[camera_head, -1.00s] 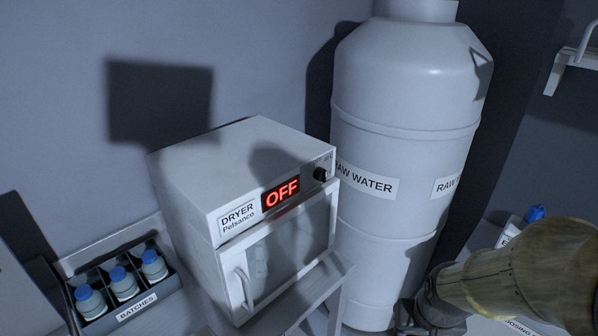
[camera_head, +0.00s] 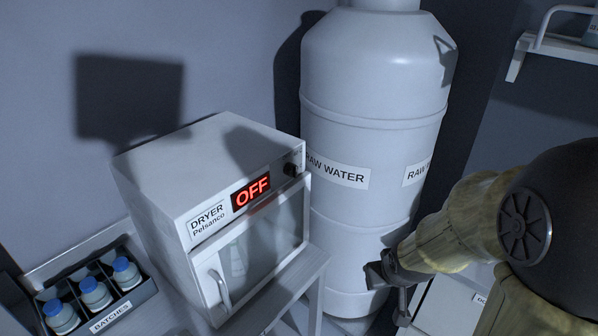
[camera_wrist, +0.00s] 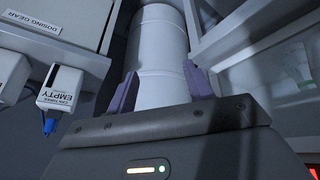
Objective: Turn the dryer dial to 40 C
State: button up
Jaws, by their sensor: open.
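The dryer (camera_head: 160,160) is a white box with a glass-fronted door, left of centre in the head view. Its red display (camera_head: 251,191) reads OFF. The small black dial (camera_head: 290,169) is at the right end of the front panel; its setting marks are too small to read. My gripper (camera_head: 392,290) is in front of the raw water tank, to the right of and lower than the dial, apart from it. In the wrist view my gripper (camera_wrist: 162,88) has its two purple fingers apart with nothing held between them.
The tall white raw water tank (camera_head: 375,120) stands right beside the dryer. A batches rack (camera_head: 148,297) with blue-capped bottles is at lower left. A wall shelf (camera_head: 560,48) is at upper right.

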aim_at(296, 173)
jog(key=w+a+r+n+t+y+p, duration=0.25)
jog(key=w+r+n+t+y, duration=0.25)
jog(key=w, duration=0.6)
jog(key=s+a+r+n+t+y+p, duration=0.1)
jog(key=s+a+r+n+y, duration=0.1)
jog(key=r+n+y, duration=0.3)
notch_tip(296, 173, up, 3)
jog(key=a+y, duration=0.1)
jog(key=y, duration=0.3)
jog(key=shift+p, duration=0.35)
jog(key=shift+a, duration=0.15)
jog(key=p+x, duration=0.2)
jog(key=x, duration=0.3)
jog(key=p+x, duration=0.2)
jog(key=x, duration=0.3)
jog(key=p+x, duration=0.2)
jog(key=x, duration=0.4)
jog(key=shift+a+r, duration=0.1)
jog(key=shift+r, duration=0.2)
jog(key=shift+w+a+f, duration=0.1)
jog(key=shift+w+a, duration=0.3)
